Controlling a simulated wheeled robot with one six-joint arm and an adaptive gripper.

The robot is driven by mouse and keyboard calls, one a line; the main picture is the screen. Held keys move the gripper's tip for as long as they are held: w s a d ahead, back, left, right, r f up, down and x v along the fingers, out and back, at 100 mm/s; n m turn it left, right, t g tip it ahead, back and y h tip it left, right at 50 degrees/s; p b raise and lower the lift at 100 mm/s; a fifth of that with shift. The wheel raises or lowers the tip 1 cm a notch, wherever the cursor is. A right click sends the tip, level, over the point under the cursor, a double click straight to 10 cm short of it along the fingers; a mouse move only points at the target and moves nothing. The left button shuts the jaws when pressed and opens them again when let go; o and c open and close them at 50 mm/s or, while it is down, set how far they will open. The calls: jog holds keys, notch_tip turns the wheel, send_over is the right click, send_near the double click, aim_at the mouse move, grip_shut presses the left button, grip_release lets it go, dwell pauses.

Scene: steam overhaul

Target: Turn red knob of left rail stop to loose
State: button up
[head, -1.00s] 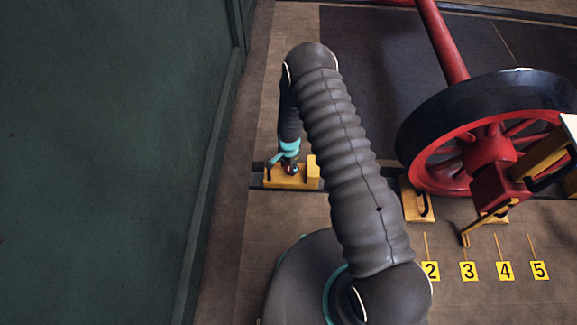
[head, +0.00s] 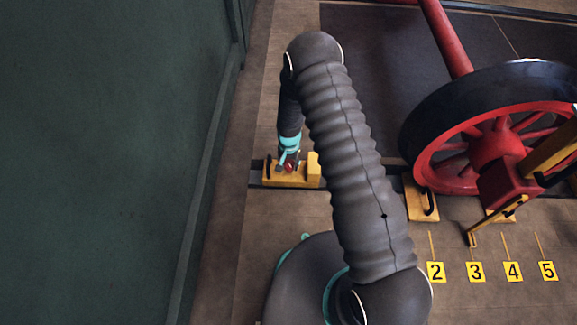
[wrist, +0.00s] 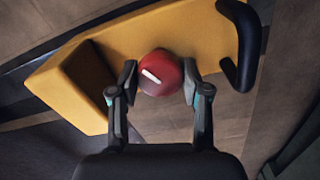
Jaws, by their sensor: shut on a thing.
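The left rail stop (head: 312,168) is a yellow block on the rail at the left, beside the green wall. Its red knob (head: 289,167) sits on top and shows in the wrist view (wrist: 160,73) as a round red cap with a white mark line. The mark slants slightly, from upper left to lower right in the wrist view. My gripper (wrist: 160,82) is around the knob, one finger on each side, shut on it. In the head view my gripper (head: 288,160) comes down over the stop from above. The stop's black handle (wrist: 240,45) is right of the knob in the wrist view.
A red spoked wheel (head: 483,147) with a dark rim stands on the rail at the right. Another yellow block (head: 422,203) with a black handle sits by it. Yellow number plates (head: 475,272) lie on the floor in front. The green wall (head: 110,160) is close on the left.

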aim_at(289, 163)
jog(key=n+b, duration=0.3)
jog(key=n, duration=0.3)
jog(key=shift+f, duration=0.1)
jog(key=n+b, duration=0.2)
jog(key=n, duration=0.4)
dwell(0.6)
jog(key=o, duration=1.1)
notch_tip(289, 163, up, 12)
jog(key=shift+r, duration=0.1)
